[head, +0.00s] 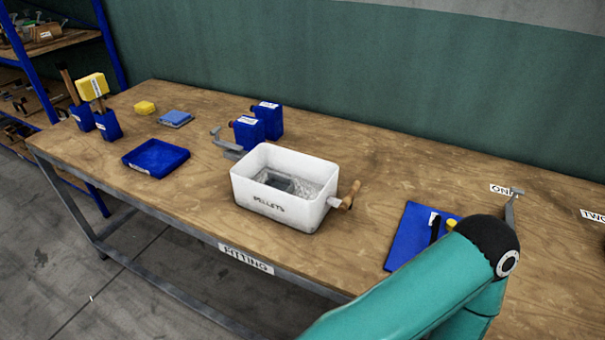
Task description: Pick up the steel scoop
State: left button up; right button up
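The steel scoop shows by its wooden handle (349,196), which sticks out over the right side of a white box (252,190) marked PELLETS. A dark grey shape inside the box, among grey pellets (308,187), looks like the scoop's bowl; the box wall partly hides it. No gripper touches the handle. A teal arm of mine with a black joint comes in from the bottom right, but its gripper does not show. My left gripper is not in view.
The box stands on a wooden bench (205,205). Blue containers (248,133) and a grey metal piece (228,149) stand behind it. A blue tray (155,158) lies left. A blue board (409,238) lies right, partly behind my arm.

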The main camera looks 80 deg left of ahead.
aim_at(282, 183)
jog(key=u, duration=0.05)
jog(key=k, duration=1.65)
jog(key=z, duration=0.65)
jog(key=i, duration=0.15)
jog(key=u, duration=3.05)
jog(key=k, duration=0.45)
jog(key=u, duration=0.35)
jog(key=i, duration=1.25)
jog(key=z, duration=0.45)
